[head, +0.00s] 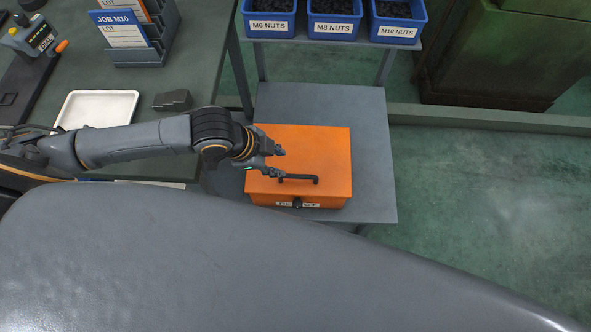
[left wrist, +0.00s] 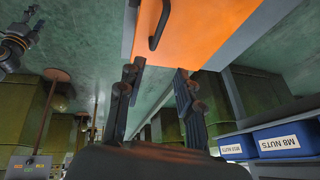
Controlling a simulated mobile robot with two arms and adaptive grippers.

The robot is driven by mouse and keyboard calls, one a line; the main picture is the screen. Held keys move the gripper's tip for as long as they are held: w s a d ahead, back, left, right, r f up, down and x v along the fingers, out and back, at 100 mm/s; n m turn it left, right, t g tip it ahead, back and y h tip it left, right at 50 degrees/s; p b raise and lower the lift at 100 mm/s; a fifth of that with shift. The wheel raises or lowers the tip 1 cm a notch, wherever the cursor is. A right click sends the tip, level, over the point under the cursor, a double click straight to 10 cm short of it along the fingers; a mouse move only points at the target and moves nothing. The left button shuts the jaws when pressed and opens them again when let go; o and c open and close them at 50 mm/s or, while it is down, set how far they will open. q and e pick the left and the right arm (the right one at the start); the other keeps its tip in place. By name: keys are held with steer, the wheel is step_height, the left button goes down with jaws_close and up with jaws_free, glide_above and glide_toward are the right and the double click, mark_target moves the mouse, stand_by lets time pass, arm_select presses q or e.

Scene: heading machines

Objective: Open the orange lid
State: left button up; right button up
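The orange box (head: 330,150) stands on a grey shelf with its orange lid down. A black bar handle (head: 298,178) is on the lid near its front edge, and a dark latch (head: 297,202) sits at the front between white labels. My left gripper (head: 279,163) is over the left part of the lid, close to the handle's left end. In the left wrist view the left gripper (left wrist: 160,68) has its fingers apart with nothing between them, and the handle (left wrist: 160,25) shows beyond the fingertips. A dark jointed part (left wrist: 17,42) at the left edge may be my right gripper; its fingers are unclear.
Blue bins (head: 333,20) of nuts stand on a rack behind the box. A green bench (head: 200,75) at the left holds a white tray (head: 98,108), a dark block (head: 172,100) and a job card rack (head: 140,45). The floor (head: 480,190) at the right is clear.

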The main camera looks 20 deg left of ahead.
mark_target(297, 176)
arm_select(q)
steer(key=x, duration=0.8)
steer(key=s+a+x, duration=0.1)
steer(key=x, duration=0.3)
steer(key=shift+w+d+f, duration=0.1)
steer(key=shift+w+f, duration=0.1)
steer(key=shift+f, duration=0.5)
jaws_close()
